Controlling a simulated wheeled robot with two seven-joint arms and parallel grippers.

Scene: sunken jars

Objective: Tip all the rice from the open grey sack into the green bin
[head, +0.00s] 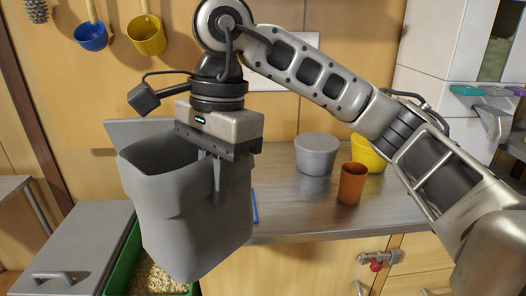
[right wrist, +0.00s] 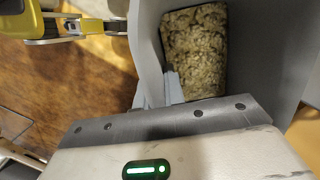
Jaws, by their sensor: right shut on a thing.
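The open grey sack (head: 190,220) hangs from my right gripper (head: 218,190), mouth up and leaning slightly left. The gripper is shut on the sack's wall near its rim. In the right wrist view, the sack's grey wall (right wrist: 270,60) surrounds a patch of rice (right wrist: 195,50) lying inside. The green bin (head: 124,262) stands below and behind the sack, partly hidden by it. Pale grains (head: 155,279) show inside the bin. My left gripper is not in view.
A grey lidded box (head: 72,258) with a handle stands left of the bin. On the metal counter are a grey pot (head: 316,155), an orange cup (head: 351,184) and a yellow container (head: 369,153). Blue (head: 91,37) and yellow (head: 147,36) ladles hang above.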

